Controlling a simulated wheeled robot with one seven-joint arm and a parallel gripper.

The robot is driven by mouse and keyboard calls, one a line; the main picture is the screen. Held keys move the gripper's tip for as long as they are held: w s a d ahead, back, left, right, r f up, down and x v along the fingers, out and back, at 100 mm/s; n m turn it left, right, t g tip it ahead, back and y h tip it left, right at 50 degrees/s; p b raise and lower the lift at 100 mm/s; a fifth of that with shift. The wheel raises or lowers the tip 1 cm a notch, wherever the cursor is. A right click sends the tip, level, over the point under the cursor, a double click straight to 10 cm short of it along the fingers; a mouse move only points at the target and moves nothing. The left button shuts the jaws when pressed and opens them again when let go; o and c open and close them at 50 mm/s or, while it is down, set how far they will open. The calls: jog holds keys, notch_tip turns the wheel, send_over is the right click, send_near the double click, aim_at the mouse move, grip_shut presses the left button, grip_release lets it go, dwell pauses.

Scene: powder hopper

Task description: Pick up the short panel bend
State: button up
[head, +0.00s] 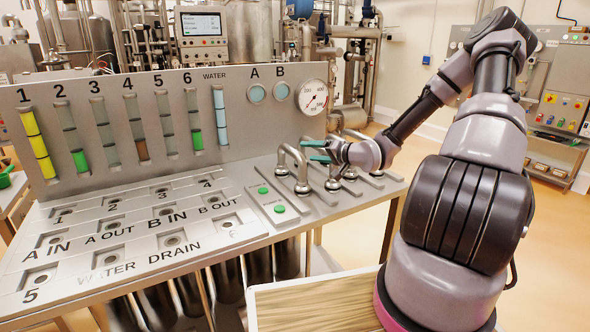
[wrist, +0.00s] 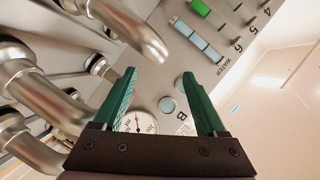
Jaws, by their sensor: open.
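Several shiny metal panel bends stand on the right part of the steel panel. The nearest bend (head: 292,152) is an upright arch just left of my gripper (head: 317,150). Other bends are partly hidden behind my gripper and wrist, and I cannot tell which one is the short panel bend. My gripper is open, its green fingers apart with nothing between them. In the wrist view, my gripper (wrist: 158,74) points toward the upright panel's gauge and sight glasses. One bend (wrist: 132,28) shows at the upper left and another bend (wrist: 45,92) at the left, both outside the fingers.
The upright panel (head: 180,85) with level tubes stands behind. A round gauge (head: 314,97) is near my gripper. Two green buttons (head: 271,199) sit left of the bends. The labelled port plate (head: 130,238) is free of bends. A wooden-topped tray (head: 315,302) lies in front.

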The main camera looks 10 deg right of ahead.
aim_at(292, 151)
jog(key=x, duration=0.9)
jog(key=shift+w+f, duration=0.3)
jog(key=shift+w, duration=0.05)
jog(key=shift+a, duration=0.1)
grip_shut()
dwell(0.9)
